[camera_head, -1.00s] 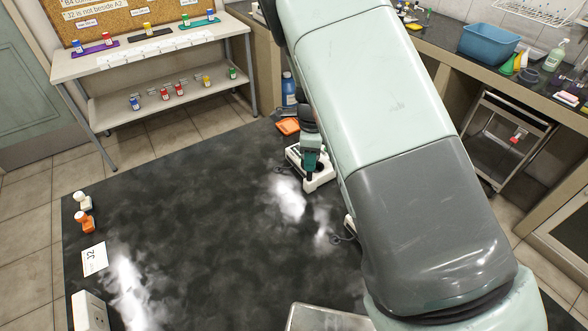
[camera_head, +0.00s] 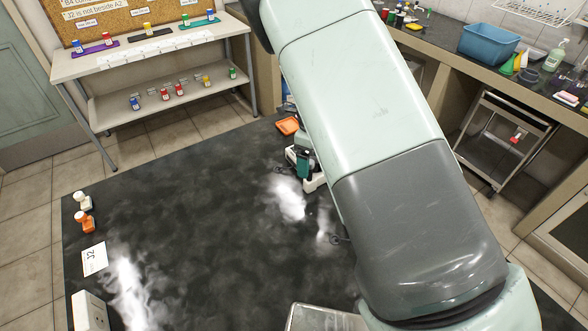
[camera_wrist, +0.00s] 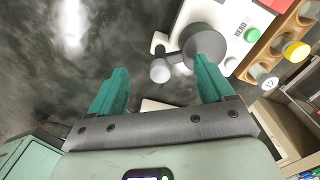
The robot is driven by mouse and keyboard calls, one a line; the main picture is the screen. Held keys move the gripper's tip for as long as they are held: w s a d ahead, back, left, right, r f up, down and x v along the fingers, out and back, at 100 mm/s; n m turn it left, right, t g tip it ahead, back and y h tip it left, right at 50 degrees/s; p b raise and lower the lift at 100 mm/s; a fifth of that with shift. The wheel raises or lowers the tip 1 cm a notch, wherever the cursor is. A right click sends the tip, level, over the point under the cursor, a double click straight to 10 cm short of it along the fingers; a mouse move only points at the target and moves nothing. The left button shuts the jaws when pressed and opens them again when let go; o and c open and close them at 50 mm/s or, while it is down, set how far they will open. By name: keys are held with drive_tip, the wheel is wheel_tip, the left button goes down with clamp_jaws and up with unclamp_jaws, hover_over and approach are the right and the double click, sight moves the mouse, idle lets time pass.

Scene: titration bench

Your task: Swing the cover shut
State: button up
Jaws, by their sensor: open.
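A white instrument with a green button marked READ (camera_wrist: 262,20) stands at the upper right of the wrist view. A round dark grey disc (camera_wrist: 205,45), which looks like the cover, sits at its near edge, with a small pale knob (camera_wrist: 160,70) to its left. I cannot tell how far the cover is swung. My gripper (camera_wrist: 163,88) is open and empty; its right teal finger overlaps the disc in the picture, and contact cannot be told. In the head view the white instrument (camera_head: 315,184) is mostly hidden by my arm, with my gripper (camera_head: 302,160) at it.
A wooden rack (camera_wrist: 275,45) with a yellow-capped vial (camera_wrist: 296,51) stands right of the instrument. An orange tray (camera_head: 288,126) lies behind it. Two small bottles (camera_head: 83,210), a card (camera_head: 94,259) and a white box (camera_head: 90,312) are at the left. The dark mat's middle is clear.

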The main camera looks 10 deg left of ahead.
drive_tip(key=shift+r, duration=0.1)
drive_tip(key=shift+r, duration=3.4)
drive_tip(key=shift+d+r, duration=0.1)
drive_tip(key=shift+r, duration=0.2)
drive_tip(key=s+d+r+n+t+y, duration=0.1)
drive_tip(key=s+d+r+n, duration=0.4)
drive_tip(key=r, duration=0.5)
drive_tip(key=s+d+r+n+t+y, duration=0.1)
drive_tip(key=s+d+r+n, duration=0.45)
drive_tip(key=r, duration=0.55)
drive_tip(key=s+d+r+n+t, duration=0.1)
drive_tip(key=s+d+n, duration=0.1)
drive_tip(key=s, duration=0.3)
drive_tip(key=s+d+r+n+t+h, duration=0.1)
drive_tip(key=s+d+r+n, duration=0.1)
drive_tip(key=s+n, duration=0.3)
drive_tip(key=s+d+r+n+t+h, duration=0.1)
drive_tip(key=s+d+r+n, duration=0.1)
drive_tip(key=s+d+n, duration=0.2)
drive_tip(key=s, duration=0.3)
drive_tip(key=shift+s+d+r+t, duration=0.15)
drive_tip(key=shift+d+t, duration=0.05)
drive_tip(key=shift+t, duration=0.1)
